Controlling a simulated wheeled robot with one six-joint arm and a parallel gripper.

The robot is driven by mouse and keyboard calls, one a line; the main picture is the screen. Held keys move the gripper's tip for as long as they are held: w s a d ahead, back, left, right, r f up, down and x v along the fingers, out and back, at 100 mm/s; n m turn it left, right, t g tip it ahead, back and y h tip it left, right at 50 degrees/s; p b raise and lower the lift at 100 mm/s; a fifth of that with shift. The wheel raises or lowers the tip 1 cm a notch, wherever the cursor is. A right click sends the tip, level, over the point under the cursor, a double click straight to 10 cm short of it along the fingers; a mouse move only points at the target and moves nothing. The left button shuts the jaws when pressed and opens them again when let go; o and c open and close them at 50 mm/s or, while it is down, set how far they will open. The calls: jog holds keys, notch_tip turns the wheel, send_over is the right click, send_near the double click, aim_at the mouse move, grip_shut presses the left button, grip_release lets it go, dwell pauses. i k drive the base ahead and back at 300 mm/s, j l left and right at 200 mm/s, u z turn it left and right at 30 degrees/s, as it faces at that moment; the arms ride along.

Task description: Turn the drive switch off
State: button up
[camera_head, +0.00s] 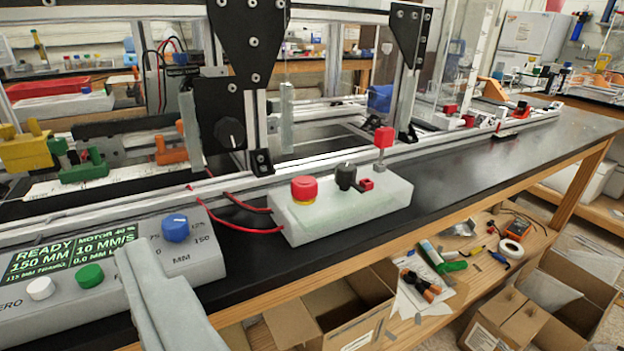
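A white switch box (335,215) stands on the black bench in front of the extrusion frame. I cannot read a label that says which is the drive switch. My gripper (138,262) shows as a pale grey shape at the bottom, left of and nearer than the box, in front of the control panel. It touches none of the box's controls. Whether its fingers are apart cannot be told.
A grey control panel (115,265) at the left has a lit display (70,255) reading READY, 150 MM, a blue knob (175,228), a green button (90,275) and a white button (40,288). Red wires (240,205) reach the box.

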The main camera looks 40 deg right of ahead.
aim_at(346, 173)
jog(key=z, duration=1.1)
